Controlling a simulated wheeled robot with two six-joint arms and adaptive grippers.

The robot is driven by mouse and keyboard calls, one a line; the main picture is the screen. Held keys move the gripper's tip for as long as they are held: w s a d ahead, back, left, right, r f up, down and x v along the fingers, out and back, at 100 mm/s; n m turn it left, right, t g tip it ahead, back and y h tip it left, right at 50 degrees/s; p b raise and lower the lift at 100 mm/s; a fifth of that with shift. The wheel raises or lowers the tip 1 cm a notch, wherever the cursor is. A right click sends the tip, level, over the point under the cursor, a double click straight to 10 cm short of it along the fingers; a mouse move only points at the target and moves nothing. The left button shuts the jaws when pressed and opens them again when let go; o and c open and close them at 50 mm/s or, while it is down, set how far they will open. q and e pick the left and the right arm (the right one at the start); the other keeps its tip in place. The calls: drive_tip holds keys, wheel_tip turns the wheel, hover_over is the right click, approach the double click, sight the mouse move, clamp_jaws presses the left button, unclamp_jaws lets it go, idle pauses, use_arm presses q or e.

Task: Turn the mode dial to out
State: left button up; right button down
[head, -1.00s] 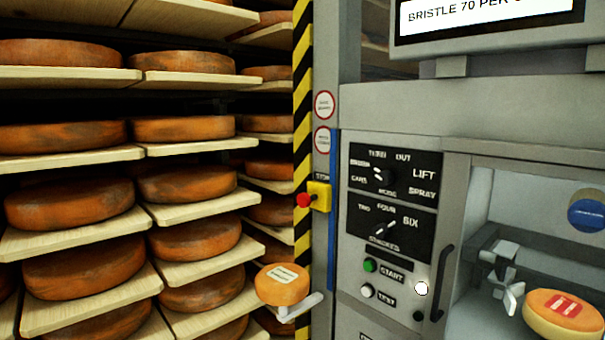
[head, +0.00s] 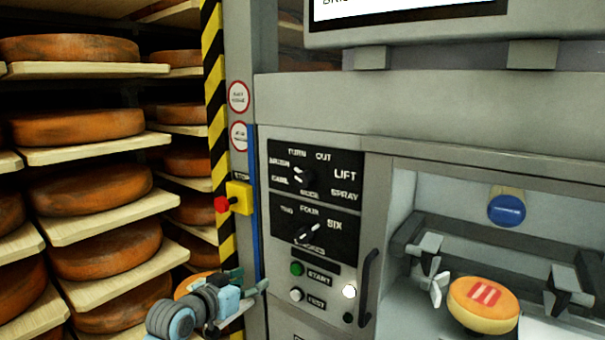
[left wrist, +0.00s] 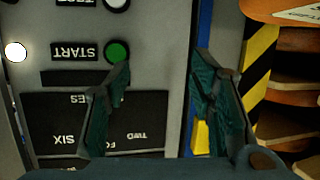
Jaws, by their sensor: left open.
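The mode dial (head: 304,176) is the upper knob on the black panel. Its labels include TURN, OUT, LIFT and SPRAY, with OUT at the upper right. Its light mark seems to be on the left side, away from OUT; the exact setting is too small to tell. My left gripper (head: 254,280) is open and empty, below and left of the dial and apart from the panel. In the left wrist view its open fingers (left wrist: 174,78) are in front of the upside-down panel, near the START button. The mode dial is out of that view. My right gripper is not in view.
A second dial (head: 307,233) sits below, with START (head: 296,269) and TEST (head: 296,294) buttons under it. A red stop button (head: 222,204) on a yellow box and a dark handle (head: 368,285) flank the panel. A cheese wheel (head: 484,304) sits in the right bay.

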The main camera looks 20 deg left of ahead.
use_arm(q)
wheel_tip(320, 180, up, 13)
drive_tip(key=s+d+m+t+h, duration=0.1)
drive_tip(key=s+d+m, duration=0.1)
drive_tip(key=m+t+h+p, duration=0.1)
drive_tip(key=m+h, duration=0.2)
approach(301, 182)
drive_tip(key=p+x, duration=0.2)
drive_tip(key=x, duration=0.8)
drive_tip(key=shift+d+r, duration=0.1)
drive_tip(key=shift+w, duration=0.1)
drive_tip(key=c, duration=1.1)
drive_tip(key=shift+c, duration=0.2)
